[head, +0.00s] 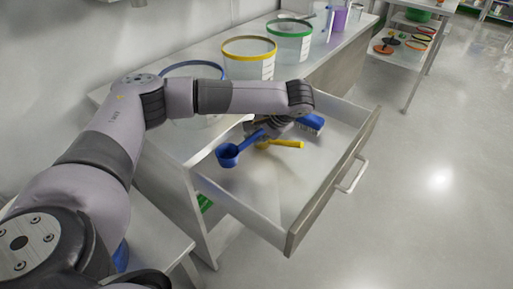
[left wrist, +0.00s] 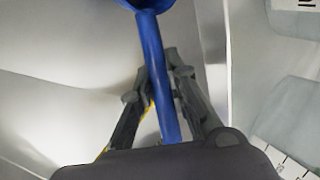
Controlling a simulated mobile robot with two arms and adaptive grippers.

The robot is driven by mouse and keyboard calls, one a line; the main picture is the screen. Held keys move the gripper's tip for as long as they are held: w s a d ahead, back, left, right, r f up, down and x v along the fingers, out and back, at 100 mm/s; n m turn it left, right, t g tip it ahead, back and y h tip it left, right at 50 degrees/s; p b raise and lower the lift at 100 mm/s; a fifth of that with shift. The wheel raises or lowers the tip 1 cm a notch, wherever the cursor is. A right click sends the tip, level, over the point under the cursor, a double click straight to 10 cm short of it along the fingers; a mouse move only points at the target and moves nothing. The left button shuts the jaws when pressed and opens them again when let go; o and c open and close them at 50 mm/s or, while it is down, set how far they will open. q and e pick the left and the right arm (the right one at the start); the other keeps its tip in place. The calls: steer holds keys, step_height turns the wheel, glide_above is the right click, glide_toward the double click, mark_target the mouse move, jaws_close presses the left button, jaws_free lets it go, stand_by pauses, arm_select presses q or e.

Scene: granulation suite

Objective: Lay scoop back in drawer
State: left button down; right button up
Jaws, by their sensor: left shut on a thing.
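A blue scoop (head: 228,155) is held by my left gripper (head: 268,130) over the left part of the open drawer (head: 232,207). In the left wrist view, the scoop's blue handle (left wrist: 162,90) runs between the two dark fingers of the left gripper (left wrist: 158,75), which are shut on it. The scoop's bowl is cut off at the top of that view. I cannot tell whether the scoop touches the drawer floor. The forearm and wrist partly hide the gripper in the head view. My right gripper is not in view.
A yellow-handled tool (head: 283,143) and a blue brush (head: 311,123) lie in the drawer near the gripper. The drawer's front and right floor are clear. Tubs with yellow (head: 248,67) and green (head: 290,48) rims stand on the counter behind.

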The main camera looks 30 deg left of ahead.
arm_select(q)
steer(key=shift+w+d+f, duration=0.1)
steer(key=shift+f, duration=1)
step_height(320, 180, down, 3)
steer(key=shift+r, duration=0.1)
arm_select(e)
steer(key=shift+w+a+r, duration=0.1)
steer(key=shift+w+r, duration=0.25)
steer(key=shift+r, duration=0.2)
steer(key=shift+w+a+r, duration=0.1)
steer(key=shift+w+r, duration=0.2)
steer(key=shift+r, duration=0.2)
arm_select(q)
steer(key=shift+b, duration=0.3)
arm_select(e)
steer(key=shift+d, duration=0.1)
arm_select(q)
steer(key=c, duration=1.6)
jaws_free()
steer(key=shift+o, duration=0.2)
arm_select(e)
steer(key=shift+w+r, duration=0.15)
